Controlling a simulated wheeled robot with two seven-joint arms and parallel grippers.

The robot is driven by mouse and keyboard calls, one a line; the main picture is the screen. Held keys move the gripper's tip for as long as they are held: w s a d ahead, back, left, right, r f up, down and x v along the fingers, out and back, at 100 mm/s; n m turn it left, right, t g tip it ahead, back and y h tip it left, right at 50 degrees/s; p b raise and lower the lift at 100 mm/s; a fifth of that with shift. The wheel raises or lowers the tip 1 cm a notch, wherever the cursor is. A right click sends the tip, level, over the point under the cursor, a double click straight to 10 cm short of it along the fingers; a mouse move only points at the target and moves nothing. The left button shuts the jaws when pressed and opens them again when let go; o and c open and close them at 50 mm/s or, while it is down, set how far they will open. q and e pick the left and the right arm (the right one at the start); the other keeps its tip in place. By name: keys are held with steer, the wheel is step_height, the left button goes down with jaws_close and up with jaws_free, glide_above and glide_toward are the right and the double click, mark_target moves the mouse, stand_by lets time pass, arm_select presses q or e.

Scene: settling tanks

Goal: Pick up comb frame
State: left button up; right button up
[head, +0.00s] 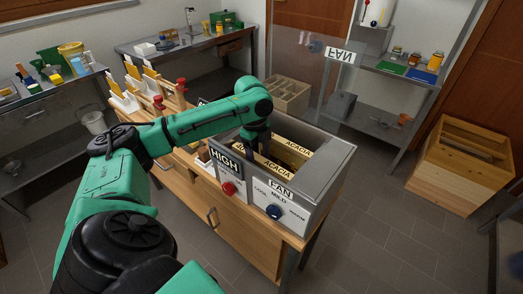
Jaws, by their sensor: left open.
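Two comb frames with yellow top bars marked ACACIA stand inside an open grey metal box in the head view: one nearer (277,168) and one farther (298,149). The grey box (335,165) sits on the right end of a wooden bench. My left gripper (257,153) points down into the box's left part, by the left ends of the frames. It is open. Its fingertips are partly hidden, so I cannot tell whether they touch a frame. My right gripper is not in view.
The box front has a red knob (228,188), a blue knob (274,212) and labels HIGH and FAN. A clear raised panel (305,75) stands behind it. A wooden crate (460,165) stands on the floor at right.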

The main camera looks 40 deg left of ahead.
arm_select(q)
steer(key=f, duration=0.2)
steer(key=f+p, duration=0.1)
steer(key=f, duration=0.3)
steer(key=shift+w+d+f+p, duration=0.15)
steer(key=shift+d+f+p, duration=0.05)
steer(key=shift+d+p, duration=0.2)
jaws_close()
steer(key=shift+r, duration=0.1)
stand_by(0.7)
